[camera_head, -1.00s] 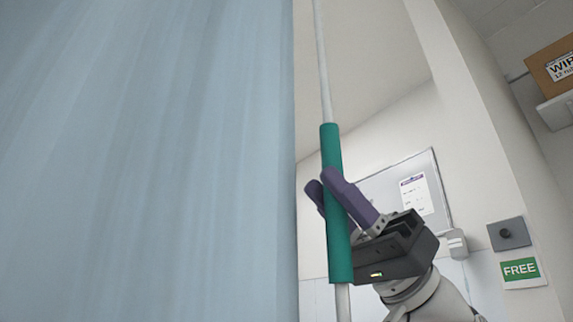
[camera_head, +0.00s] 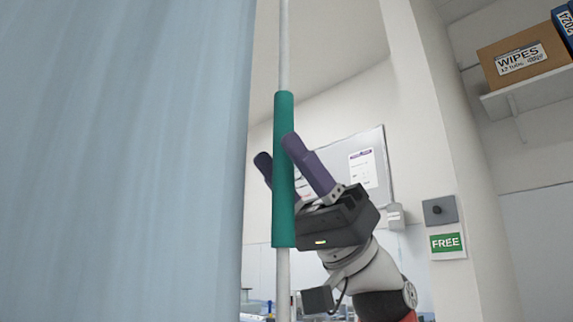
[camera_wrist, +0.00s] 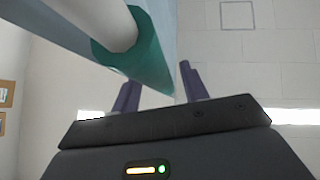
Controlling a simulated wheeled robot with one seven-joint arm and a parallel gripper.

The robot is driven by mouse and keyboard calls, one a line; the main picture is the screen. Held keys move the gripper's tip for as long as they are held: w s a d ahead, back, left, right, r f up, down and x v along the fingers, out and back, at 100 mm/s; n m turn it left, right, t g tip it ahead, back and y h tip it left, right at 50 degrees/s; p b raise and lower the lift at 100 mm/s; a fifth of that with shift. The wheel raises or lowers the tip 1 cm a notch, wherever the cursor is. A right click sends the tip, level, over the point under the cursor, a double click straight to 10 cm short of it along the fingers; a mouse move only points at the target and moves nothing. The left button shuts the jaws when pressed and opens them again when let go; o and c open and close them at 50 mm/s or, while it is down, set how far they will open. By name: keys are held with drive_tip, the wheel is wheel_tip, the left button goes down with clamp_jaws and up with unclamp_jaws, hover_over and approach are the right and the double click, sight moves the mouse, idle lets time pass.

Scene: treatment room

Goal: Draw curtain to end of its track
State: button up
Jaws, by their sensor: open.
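A light blue curtain (camera_head: 120,160) fills the left of the head view. A white wand (camera_head: 284,45) with a green grip sleeve (camera_head: 284,185) hangs upright just right of the curtain's edge. My gripper (camera_head: 277,158) is open, with its purple fingers on either side of the sleeve; one finger is in front of it and the other is partly hidden behind. In the wrist view the sleeve (camera_wrist: 140,68) comes down between the fingers (camera_wrist: 158,88). I cannot tell whether either finger touches it. The curtain's track is out of view.
A wall panel with a knob (camera_head: 440,210) and a green FREE sign (camera_head: 446,243) are on the wall at right. A shelf (camera_head: 530,95) holds a WIPES box (camera_head: 522,60). A whiteboard (camera_head: 375,150) hangs behind my gripper.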

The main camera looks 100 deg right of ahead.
drive_tip(key=b+v, duration=0.1)
drive_tip(key=v, duration=0.6)
drive_tip(key=shift+s+f, duration=0.25)
drive_tip(key=shift+f, duration=0.05)
drive_tip(key=shift+d, duration=0.1)
